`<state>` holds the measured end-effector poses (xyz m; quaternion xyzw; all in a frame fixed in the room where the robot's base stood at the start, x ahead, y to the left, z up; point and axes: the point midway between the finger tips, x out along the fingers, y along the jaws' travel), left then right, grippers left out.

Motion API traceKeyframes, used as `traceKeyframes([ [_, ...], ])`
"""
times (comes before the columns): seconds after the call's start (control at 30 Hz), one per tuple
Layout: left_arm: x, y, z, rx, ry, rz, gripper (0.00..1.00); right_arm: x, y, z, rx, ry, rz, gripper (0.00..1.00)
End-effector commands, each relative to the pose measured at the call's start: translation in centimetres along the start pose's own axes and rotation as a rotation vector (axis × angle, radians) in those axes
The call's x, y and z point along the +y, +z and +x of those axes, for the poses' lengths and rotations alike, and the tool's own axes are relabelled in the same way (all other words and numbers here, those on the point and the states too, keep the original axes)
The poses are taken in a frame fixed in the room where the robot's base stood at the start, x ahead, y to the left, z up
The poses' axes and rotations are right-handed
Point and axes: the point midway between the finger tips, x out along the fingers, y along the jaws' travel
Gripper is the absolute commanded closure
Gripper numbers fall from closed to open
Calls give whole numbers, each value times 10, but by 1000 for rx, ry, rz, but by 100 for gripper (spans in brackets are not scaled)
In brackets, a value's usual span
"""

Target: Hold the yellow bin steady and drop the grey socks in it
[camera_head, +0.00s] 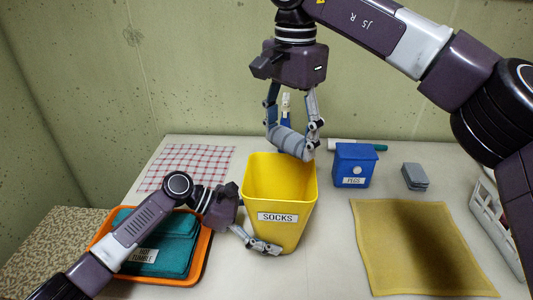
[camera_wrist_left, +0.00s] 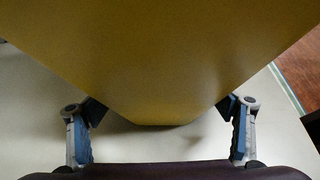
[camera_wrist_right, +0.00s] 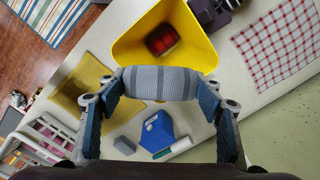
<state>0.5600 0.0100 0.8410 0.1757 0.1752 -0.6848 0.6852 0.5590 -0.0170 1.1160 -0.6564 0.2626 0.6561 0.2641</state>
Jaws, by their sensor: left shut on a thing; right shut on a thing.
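The yellow bin (camera_head: 298,205), labelled SOCKS, stands upright on the table. My left gripper (camera_head: 258,244) is shut on its lower front; the left wrist view shows the bin's wall (camera_wrist_left: 160,70) between the fingers. In the right wrist view the socks (camera_wrist_right: 160,83) lie across both fingers, beside the bin's opening (camera_wrist_right: 190,65). A dark red thing (camera_wrist_right: 162,39) lies inside the bin.
A blue PEGS container (camera_head: 353,167) and a grey folded item (camera_head: 415,177) stand right of the bin. A yellow cloth (camera_head: 420,245) lies front right, near a white rack (camera_head: 492,215). An orange tray (camera_head: 205,265) with teal fabric (camera_head: 165,245) and a checked cloth (camera_head: 185,165) are left.

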Motion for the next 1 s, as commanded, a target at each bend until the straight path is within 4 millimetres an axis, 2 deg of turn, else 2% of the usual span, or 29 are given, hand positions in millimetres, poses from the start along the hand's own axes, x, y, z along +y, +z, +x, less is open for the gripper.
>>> traceKeyframes([
  [0.17,0,0,0,0,-1,0,36,3,-2,6,-1,3,26,63],
  [0.4,0,0,0,0,0,0,36,3,-2,35,0,3,24,63],
  [0.6,0,0,0,0,0,0,36,3,-2,52,-1,1,23,63],
  [0.97,0,0,0,1,0,0,36,3,-2,56,0,1,23,63],
  [1.0,0,0,0,1,0,0,36,3,-2,56,0,1,23,37],
])
